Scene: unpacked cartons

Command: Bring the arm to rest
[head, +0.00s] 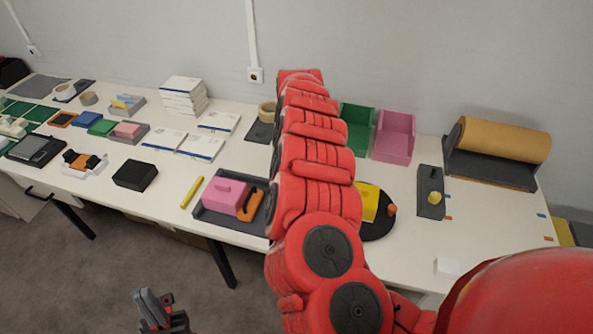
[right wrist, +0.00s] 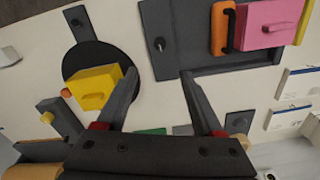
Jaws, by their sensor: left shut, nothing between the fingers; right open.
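My left gripper (head: 152,308) is shut and empty at the bottom of the head view, in front of the table and over the grey floor. My red right arm (head: 318,160) stretches up across the middle of the head view, over the table. Its gripper is hidden there. In the right wrist view, my right gripper (right wrist: 160,82) is open, with nothing between its fingertips. Below it lie a yellow block (right wrist: 92,88) on a round black plate and a pink block (right wrist: 268,24) beside an orange handle-shaped piece (right wrist: 222,28) on a dark tray.
The white table (head: 480,225) runs along the wall. It also carries green (head: 357,128) and pink bins (head: 394,138), a brown roll (head: 505,138) on a dark stand, stacked white boxes (head: 183,98) and a black box (head: 135,175). The floor (head: 60,270) in front looks clear.

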